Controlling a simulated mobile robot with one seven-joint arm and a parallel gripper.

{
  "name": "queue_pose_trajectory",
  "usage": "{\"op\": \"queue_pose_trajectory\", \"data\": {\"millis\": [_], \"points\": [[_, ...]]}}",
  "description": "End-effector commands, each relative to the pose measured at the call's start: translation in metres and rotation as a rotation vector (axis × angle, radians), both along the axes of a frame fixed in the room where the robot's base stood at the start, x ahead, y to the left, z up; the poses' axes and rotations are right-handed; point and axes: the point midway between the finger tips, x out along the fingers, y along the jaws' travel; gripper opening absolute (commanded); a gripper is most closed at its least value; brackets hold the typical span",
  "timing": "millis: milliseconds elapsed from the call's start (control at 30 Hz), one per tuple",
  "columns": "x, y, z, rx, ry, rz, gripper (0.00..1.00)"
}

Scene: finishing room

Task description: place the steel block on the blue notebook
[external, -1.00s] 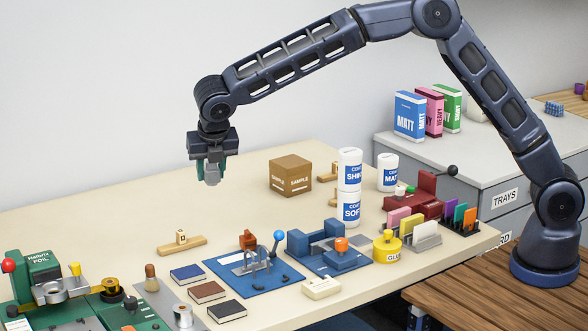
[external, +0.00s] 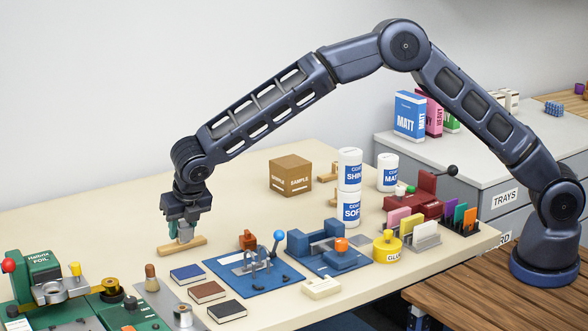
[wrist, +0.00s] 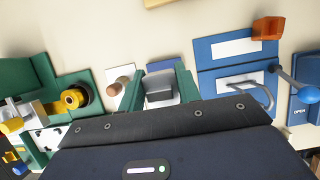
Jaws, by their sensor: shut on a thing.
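My gripper (external: 184,230) is shut on the grey steel block (external: 186,236), holding it in the air above the left part of the table. In the wrist view the steel block (wrist: 160,88) sits between my two green fingers (wrist: 161,84). The blue notebook (external: 187,272) lies flat on the table, below and slightly right of the block in the external view. Its top looks bare.
A brown notebook (external: 207,291) and a black notebook (external: 227,310) lie in front of the blue one. A wooden stand (external: 194,244) is behind it. The blue press (external: 252,272) stands to the right, the green foil machine (external: 45,276) to the left. A wooden-handled tool (external: 151,277) is close by.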

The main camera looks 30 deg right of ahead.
Motion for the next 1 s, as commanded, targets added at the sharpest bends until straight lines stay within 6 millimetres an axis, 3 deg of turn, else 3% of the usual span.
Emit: {"op": "queue_pose_trajectory", "data": {"millis": [133,433,700,1000], "points": [[0.0,0.0,-0.025,-0.001,0.0,0.0,0.04],[0.0,0.0,-0.044,0.0,0.0,0.0,0.04],[0.0,0.0,-0.078,0.0,0.0,-0.001,0.04],[0.0,0.0,-0.08,0.001,0.0,-0.001,0.04]]}}
